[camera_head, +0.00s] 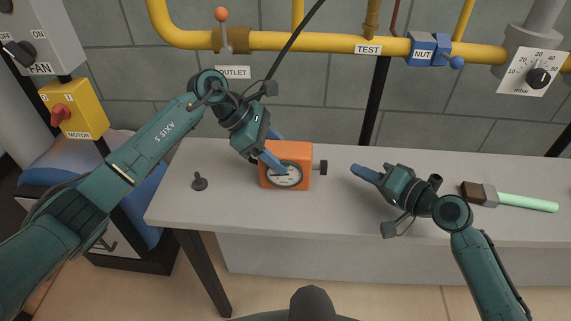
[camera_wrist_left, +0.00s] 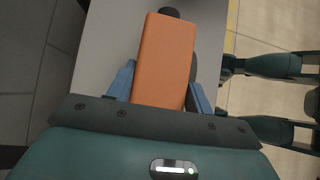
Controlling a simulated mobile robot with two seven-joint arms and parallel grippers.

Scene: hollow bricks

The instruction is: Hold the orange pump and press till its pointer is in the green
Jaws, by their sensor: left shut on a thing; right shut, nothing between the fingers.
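The orange pump (camera_head: 303,165) stands on the grey bench, with a round white gauge (camera_head: 284,175) on its front. A black knob or plunger (camera_head: 320,167) sticks out of its right side. The gauge is too small to read its pointer, and part of it is hidden by a blue finger. My left gripper (camera_head: 273,150) is shut on the pump from its left. In the left wrist view, the orange body (camera_wrist_left: 165,62) lies between the two blue fingers. My right gripper (camera_head: 354,168) is shut and empty, to the right of the plunger and apart from it.
A brush-like tool with a green handle (camera_head: 525,203) lies at the bench's right. Yellow pipes (camera_head: 330,44) run along the wall behind. A yellow motor switch box (camera_head: 75,110) stands at left.

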